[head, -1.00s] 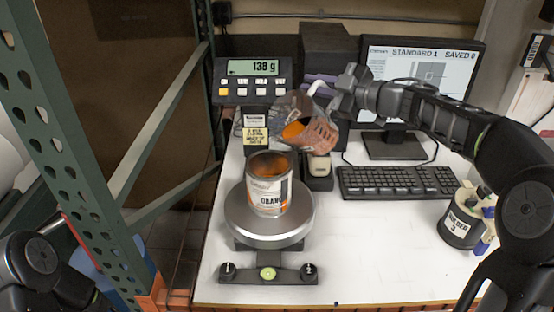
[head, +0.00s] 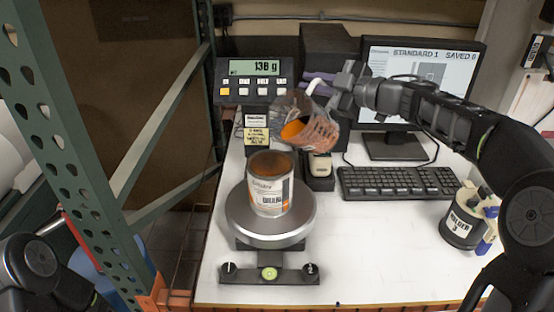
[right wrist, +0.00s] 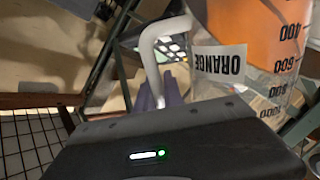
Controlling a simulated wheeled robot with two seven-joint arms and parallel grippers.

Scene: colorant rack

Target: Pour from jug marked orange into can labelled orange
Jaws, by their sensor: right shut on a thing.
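The clear jug (head: 318,135) with orange liquid inside is held up and tilted, its mouth to the left, above and right of the can. Its ORANGE label (right wrist: 219,64) shows upside down in the right wrist view. My right gripper (head: 338,88) is shut on the jug's white handle (right wrist: 155,55). The can labelled orange (head: 268,185) stands upright and open on the round scale pan (head: 240,220), with orange inside. No stream shows between jug and can. The scale display (head: 254,68) reads about 138 g. My left arm shows at the lower left, but its gripper is out of view.
A keyboard (head: 395,181) and monitor (head: 420,75) stand at the right. A container marked holder 3 (head: 462,226) is at the right edge of the white table (head: 370,250). A green rack post (head: 75,150) stands at the left.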

